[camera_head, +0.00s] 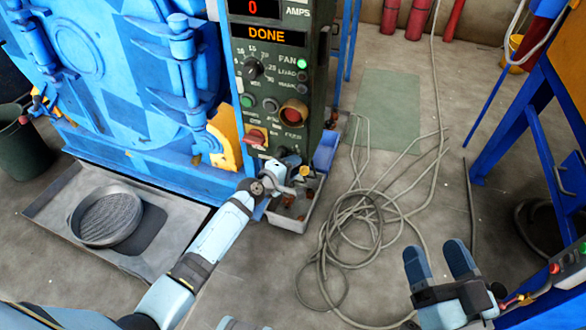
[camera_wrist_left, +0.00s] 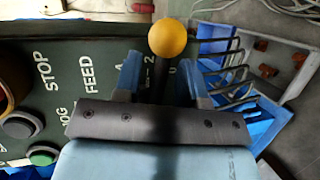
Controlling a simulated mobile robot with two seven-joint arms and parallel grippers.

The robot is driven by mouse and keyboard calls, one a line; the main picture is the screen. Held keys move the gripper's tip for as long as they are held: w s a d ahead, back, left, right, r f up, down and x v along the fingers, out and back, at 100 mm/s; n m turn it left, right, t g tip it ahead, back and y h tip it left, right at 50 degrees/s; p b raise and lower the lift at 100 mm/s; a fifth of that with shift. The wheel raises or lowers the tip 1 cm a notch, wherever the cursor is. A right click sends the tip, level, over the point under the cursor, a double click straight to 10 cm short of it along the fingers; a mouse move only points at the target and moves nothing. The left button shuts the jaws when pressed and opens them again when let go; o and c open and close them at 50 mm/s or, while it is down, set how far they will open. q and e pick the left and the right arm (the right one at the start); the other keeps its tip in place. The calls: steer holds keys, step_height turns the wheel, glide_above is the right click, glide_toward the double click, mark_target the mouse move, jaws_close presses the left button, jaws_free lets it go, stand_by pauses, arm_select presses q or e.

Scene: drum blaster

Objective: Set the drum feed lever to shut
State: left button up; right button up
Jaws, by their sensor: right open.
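The drum feed lever (camera_wrist_left: 167,40) shows in the left wrist view as a dark stem with a yellow ball knob, beside the FEED lettering on the green control panel (camera_wrist_left: 60,65). My left gripper (camera_wrist_left: 160,80) has one blue finger on each side of the stem, with gaps visible, so it is open around the lever. In the head view my left gripper (camera_head: 290,165) is at the panel's lower end and hides most of the lever. The lever's exact setting cannot be told. My right gripper (camera_head: 438,262) is open and empty above the floor at the lower right.
A grey bin (camera_head: 290,222) with brown pieces stands below the panel. A round sieve pan (camera_head: 105,215) lies on a tray at the left. A coiled hose (camera_head: 350,230) covers the middle floor. A blue frame (camera_head: 520,125) stands at the right. The panel display reads DONE.

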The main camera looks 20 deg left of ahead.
arm_select(q)
jaws_close()
steer(key=shift+m+p, duration=0.3)
steer(key=shift+p, duration=0.35)
steer(key=shift+f+y+p, duration=0.1)
steer(key=shift+y+p, duration=0.2)
steer(key=shift+p, duration=0.2)
steer(key=m+p, duration=0.2)
steer(key=p, duration=0.1)
steer(key=shift+a+f+g+y, duration=0.1)
steer(key=shift+f+g+y, duration=0.2)
steer(key=shift+f+y, duration=0.1)
steer(key=shift+a+f+m+g+y+p, duration=0.25)
steer(key=shift+f+m+y+p, duration=0.45)
steer(key=shift+p, duration=0.75)
steer(key=shift+a+f+m+g+y+p, duration=0.1)
steer(key=shift+a+f+m+y+p, duration=0.3)
steer(key=shift+m+p, duration=0.75)
arm_select(e)
steer(key=s+d+f+g+h, duration=0.2)
steer(key=d+f+g+h, duration=0.3)
steer(key=f, duration=0.4)
steer(key=shift+s+d+f+m+g+p, duration=0.2)
steer(key=shift+d+f+m+g+p, duration=0.1)
steer(key=shift+d, duration=0.05)
arm_select(q)
steer(key=shift+n, duration=0.25)
steer(key=shift+f, duration=0.1)
